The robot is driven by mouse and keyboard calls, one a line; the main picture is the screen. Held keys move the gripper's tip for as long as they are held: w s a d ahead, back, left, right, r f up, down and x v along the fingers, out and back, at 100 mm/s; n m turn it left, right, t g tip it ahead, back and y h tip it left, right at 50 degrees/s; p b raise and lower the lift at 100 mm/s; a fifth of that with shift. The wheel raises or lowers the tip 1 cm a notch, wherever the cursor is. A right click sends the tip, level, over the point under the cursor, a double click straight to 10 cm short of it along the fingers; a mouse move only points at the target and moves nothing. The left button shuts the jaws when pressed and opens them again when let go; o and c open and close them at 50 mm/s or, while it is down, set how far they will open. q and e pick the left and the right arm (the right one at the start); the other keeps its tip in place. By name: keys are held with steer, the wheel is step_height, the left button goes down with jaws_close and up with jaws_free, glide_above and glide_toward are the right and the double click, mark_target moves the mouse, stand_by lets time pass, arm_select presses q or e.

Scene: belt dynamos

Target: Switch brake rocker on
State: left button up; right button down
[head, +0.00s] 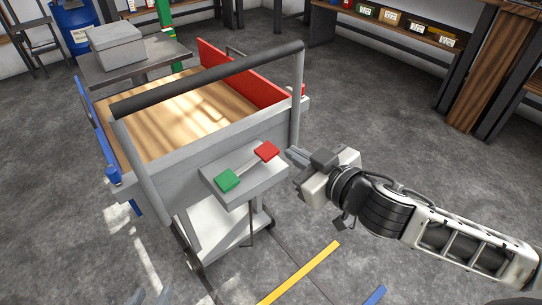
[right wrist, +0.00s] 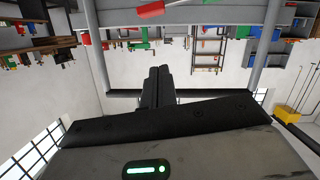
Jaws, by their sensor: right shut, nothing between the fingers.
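The rocker (head: 247,164) lies across the top of a grey box on the cart's end. It has a green pad (head: 227,180) at its left end and a red pad (head: 266,152) at its right end. I cannot tell clearly which end is lower. My right gripper (head: 291,154) is just right of the red pad, with a small apparent gap. Its fingers are together and empty, as the right wrist view (right wrist: 158,86) also shows. A red piece (right wrist: 150,10) shows at that view's top edge.
The cart has a wooden bed (head: 180,115), a dark push bar (head: 210,80) and grey uprights close to the box. A table with a grey case (head: 117,45) stands behind it. Shelves (head: 400,22) line the back right. Open floor lies at the right.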

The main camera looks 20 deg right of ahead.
arm_select(q)
steer(key=shift+r, duration=0.1)
arm_select(e)
steer(key=x, duration=0.3)
steer(key=f+x, duration=0.1)
steer(key=x, duration=0.3)
steer(key=f+b+x, duration=0.1)
steer(key=x, duration=0.2)
steer(key=shift+d+f, duration=0.15)
steer(key=shift+f, duration=0.1)
steer(key=shift+w+d+f, duration=0.1)
steer(key=shift+d+f, duration=0.05)
steer(key=shift+f, duration=0.55)
arm_select(q)
steer(key=shift+f, duration=0.3)
steer(key=shift+r, duration=0.1)
